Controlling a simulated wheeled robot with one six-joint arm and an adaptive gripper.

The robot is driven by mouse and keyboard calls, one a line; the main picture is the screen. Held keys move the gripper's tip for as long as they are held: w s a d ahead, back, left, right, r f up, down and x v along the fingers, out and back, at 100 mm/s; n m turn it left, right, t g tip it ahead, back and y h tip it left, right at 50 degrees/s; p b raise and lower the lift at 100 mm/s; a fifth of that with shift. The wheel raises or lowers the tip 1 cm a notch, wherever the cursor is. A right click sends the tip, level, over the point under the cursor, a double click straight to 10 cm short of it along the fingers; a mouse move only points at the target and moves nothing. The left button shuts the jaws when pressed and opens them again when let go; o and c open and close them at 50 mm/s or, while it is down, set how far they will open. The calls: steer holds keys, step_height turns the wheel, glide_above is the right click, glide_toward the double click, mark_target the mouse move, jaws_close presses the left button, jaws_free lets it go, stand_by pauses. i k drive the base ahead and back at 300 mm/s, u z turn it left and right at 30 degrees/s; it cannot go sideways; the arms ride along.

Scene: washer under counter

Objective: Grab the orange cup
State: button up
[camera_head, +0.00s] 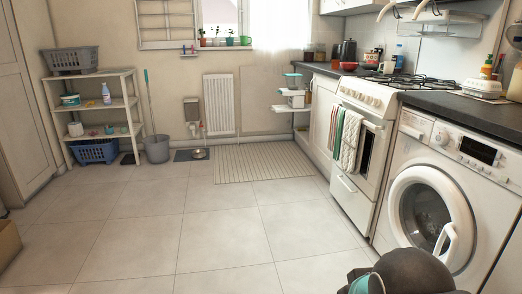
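I cannot make out an orange cup for certain in the head camera view. A red bowl (348,66) sits on the dark counter near the back right, left of the stove. Small plant pots stand on the windowsill; one green pot (229,41) shows clearly. My gripper's fingers are not in view. Only a dark rounded part of my arm with a teal cap shows at the bottom right edge, in front of the washing machine (473,190).
A white stove (362,100) with hanging towels stands beyond the washer. A shelf rack (100,112) with baskets stands at the left, with a grey bucket (157,148) beside it. A striped mat (262,161) lies at the back. The tiled floor ahead is clear.

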mark_target(335, 63)
steer(key=u, duration=0.4)
steer(key=i, duration=1.85)
steer(key=u, duration=0.45)
steer(key=i, duration=3.85)
steer(key=z, duration=1.15)
steer(key=i, duration=1.45)
steer(key=z, duration=1.1)
